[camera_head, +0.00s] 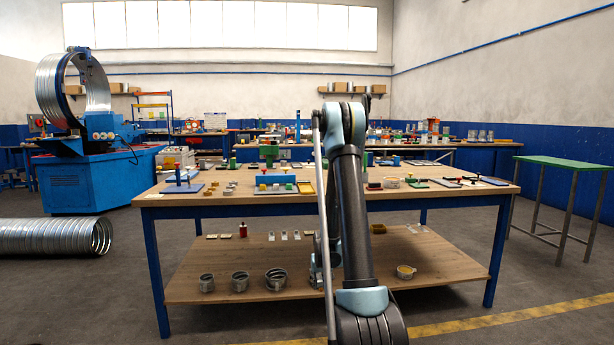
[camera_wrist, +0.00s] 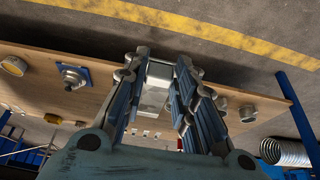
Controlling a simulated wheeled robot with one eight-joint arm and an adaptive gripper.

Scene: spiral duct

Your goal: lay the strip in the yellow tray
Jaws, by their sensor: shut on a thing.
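My gripper (camera_wrist: 162,64) is shut on a pale silver piece (camera_wrist: 155,90), which I take for the strip; it shows between the fingers in the wrist view. In the head view my gripper (camera_head: 317,272) is low over the table's lower shelf, largely hidden by my arm. The yellow tray (camera_head: 307,188) lies on the tabletop, left of my arm and above and behind the gripper. It is small in the head view, and its inside is hard to make out.
The lower shelf (camera_head: 215,285) holds several open metal rings (camera_head: 240,281), small pale pieces (camera_head: 284,235) and a yellow-filled cup (camera_head: 405,271). The workbench top (camera_head: 200,208) is crowded behind its front edge. A spiral duct (camera_head: 50,236) lies on the floor at left.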

